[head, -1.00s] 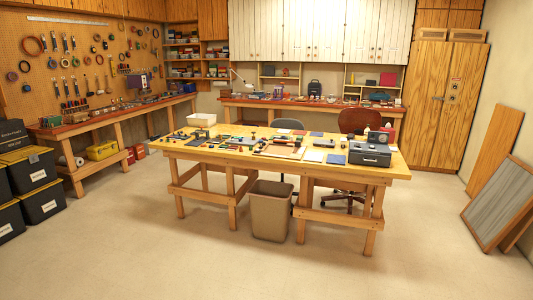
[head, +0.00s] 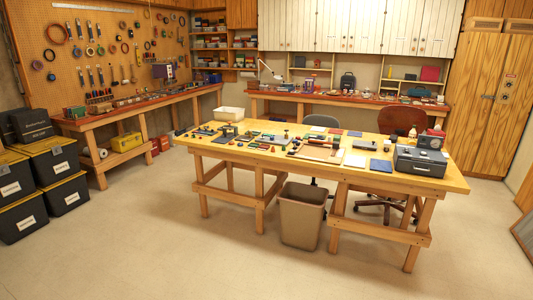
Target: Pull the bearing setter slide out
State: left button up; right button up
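I cannot pick out the bearing setter or its slide for certain at this distance. The wooden work table (head: 222,149) in the middle of the room bears several small tools and parts, too small to tell apart. A small dark device (head: 228,131) stands at the table's left part. A flat brown board with a dark item on it (head: 318,152) lies near the middle. Neither of my grippers is in view.
A beige waste bin (head: 302,218) stands at the table's front. A grey box (head: 420,160) sits on its right end. A brown chair (head: 402,122) is behind it. Black crates with yellow edges (head: 60,178) are stacked at left. The floor in front (head: 170,240) is clear.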

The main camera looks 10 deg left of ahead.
aim_at(229, 134)
jog(key=i+j+u, duration=0.4)
jog(key=i, duration=0.2)
jog(key=i+u, duration=0.45)
jog(key=i, duration=0.2)
jog(key=i+j, duration=0.15)
jog(key=i, duration=1.45)
jog(key=i+z, duration=0.35)
jog(key=i+j+z, duration=0.3)
jog(key=i, duration=0.15)
jog(key=i+j+z, duration=0.1)
jog(key=i+z, duration=0.25)
